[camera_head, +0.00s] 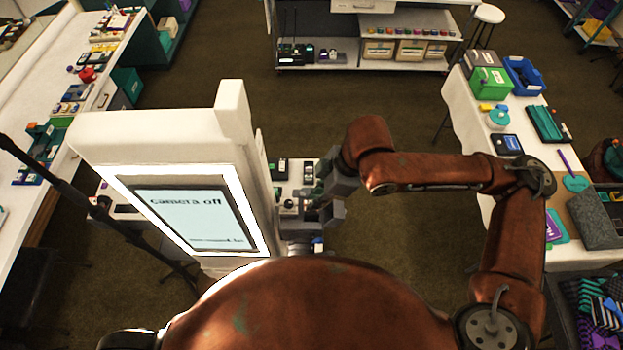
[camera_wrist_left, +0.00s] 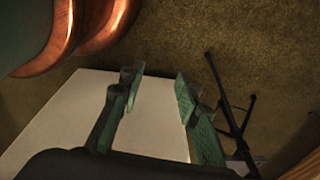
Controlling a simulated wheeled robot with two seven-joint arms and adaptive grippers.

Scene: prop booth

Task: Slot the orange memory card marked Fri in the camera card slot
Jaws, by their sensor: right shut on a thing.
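A tall white booth (camera_head: 175,130) stands at centre left in the head view, with a lit screen (camera_head: 195,215) reading "camera off". My right gripper (camera_head: 318,212) is beside the right side of the booth, pointing left, over a surface with small dark items. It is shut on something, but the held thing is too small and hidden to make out. I cannot make out the orange memory card marked Fri or the card slot. My left gripper (camera_wrist_left: 158,88) shows in the left wrist view, open and empty, above a pale surface (camera_wrist_left: 70,115).
A white table (camera_head: 465,95) with boxes and a blue bin (camera_head: 523,76) stands at the right. A long counter (camera_head: 55,95) with many props runs along the left. A black stand (camera_head: 100,208) is left of the booth.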

